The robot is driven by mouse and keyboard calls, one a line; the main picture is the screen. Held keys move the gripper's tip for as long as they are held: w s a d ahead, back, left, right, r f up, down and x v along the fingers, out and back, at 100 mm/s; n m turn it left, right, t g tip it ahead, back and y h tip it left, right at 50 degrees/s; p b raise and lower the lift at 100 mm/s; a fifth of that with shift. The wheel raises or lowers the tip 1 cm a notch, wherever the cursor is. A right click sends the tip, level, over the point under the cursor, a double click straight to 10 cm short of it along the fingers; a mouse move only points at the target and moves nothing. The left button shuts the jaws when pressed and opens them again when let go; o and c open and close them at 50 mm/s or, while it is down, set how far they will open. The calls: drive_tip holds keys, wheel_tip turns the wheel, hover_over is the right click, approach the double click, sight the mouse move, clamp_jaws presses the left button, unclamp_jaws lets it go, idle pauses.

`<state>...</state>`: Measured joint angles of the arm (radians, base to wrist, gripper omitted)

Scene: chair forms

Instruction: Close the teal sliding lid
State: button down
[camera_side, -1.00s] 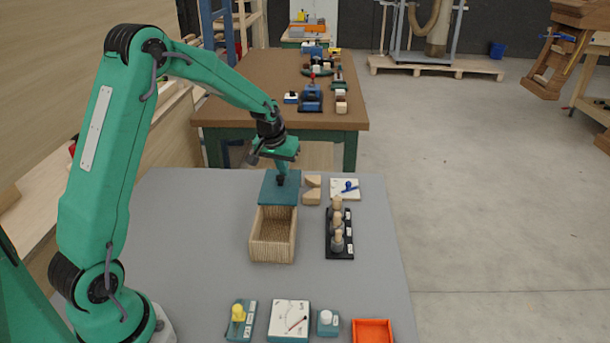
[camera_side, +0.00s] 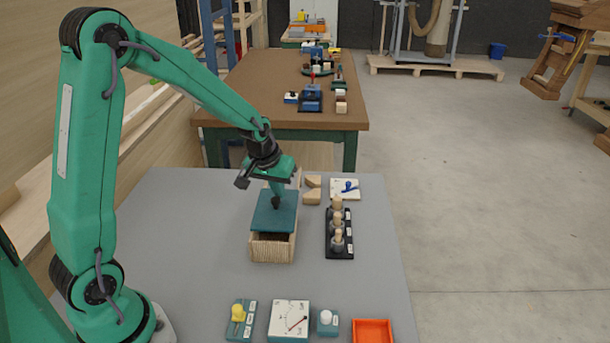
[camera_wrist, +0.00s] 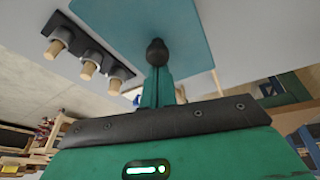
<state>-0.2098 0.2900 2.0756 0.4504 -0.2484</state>
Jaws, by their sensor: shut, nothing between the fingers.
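The teal sliding lid (camera_side: 268,214) lies over most of the wooden box (camera_side: 272,248). A gap shows at the box's near end, where the dark inside is visible. A strip of wood shows behind the lid at the far end. My gripper (camera_side: 276,201) is shut at the dark knob on the lid, with its fingertips at or touching it; nothing is between the fingers. In the wrist view the lid (camera_wrist: 190,30) fills the top middle, and the dark round knob (camera_wrist: 156,52) is right at my fingertips.
A black rack (camera_side: 340,235) with several wooden pegs stands close to the right of the box. Two wood blocks (camera_side: 312,190) and a white tile with a blue piece (camera_side: 345,189) lie behind it. Small panels (camera_side: 289,320) and an orange tray (camera_side: 372,332) line the front. The table's left side is clear.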

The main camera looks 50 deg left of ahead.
drive_tip(key=shift+w+a, duration=0.1)
drive_tip(key=shift+w, duration=0.05)
drive_tip(key=shift+w+a, duration=0.4)
drive_tip(key=shift+w, duration=0.4)
drive_tip(key=shift+w+a, duration=0.4)
drive_tip(key=shift+w, duration=0.4)
drive_tip(key=shift+r, duration=0.25)
drive_tip(key=d+v, duration=0.1)
drive_tip(key=v, duration=0.8)
drive_tip(key=shift+r, duration=0.2)
drive_tip(key=shift+w+a, duration=0.1)
drive_tip(key=shift+w, duration=0.05)
drive_tip(key=g, duration=0.4)
hover_over(289, 192)
drive_tip(key=shift+w+a+r+g+h, duration=0.1)
drive_tip(key=shift+w+a+g+h, duration=0.3)
drive_tip(key=shift+w+g, duration=0.2)
drive_tip(key=shift+w+a+r+g+h, duration=0.1)
drive_tip(key=shift+w+a+g+h, duration=0.3)
drive_tip(key=shift+g, duration=0.3)
